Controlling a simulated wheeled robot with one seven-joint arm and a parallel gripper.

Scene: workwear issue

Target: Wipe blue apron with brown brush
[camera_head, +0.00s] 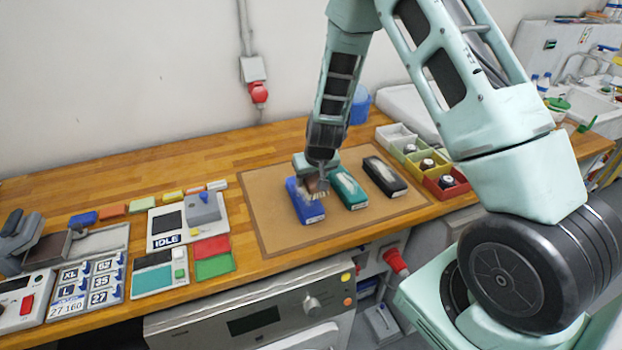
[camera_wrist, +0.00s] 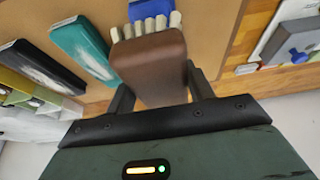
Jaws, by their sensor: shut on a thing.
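The blue apron (camera_head: 304,208), a folded block with a white label on its front, lies on the brown mat. My gripper (camera_head: 319,181) is shut on the brown brush (camera_head: 311,184), directly above the blue apron. In the wrist view the brown brush (camera_wrist: 150,68) sits between the fingers, with pale bristles pointing to the blue apron (camera_wrist: 150,8). The bristles appear at the apron's top; I cannot tell whether they touch. The brush and gripper hide part of the apron's upper face.
A teal folded apron (camera_head: 349,189) and a black one (camera_head: 385,177), both with whitish marks, lie to the right on the mat (camera_head: 265,190). Coloured bins (camera_head: 445,182) stand further right. A panel reading IDLE (camera_head: 168,228) and coloured pads are at left.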

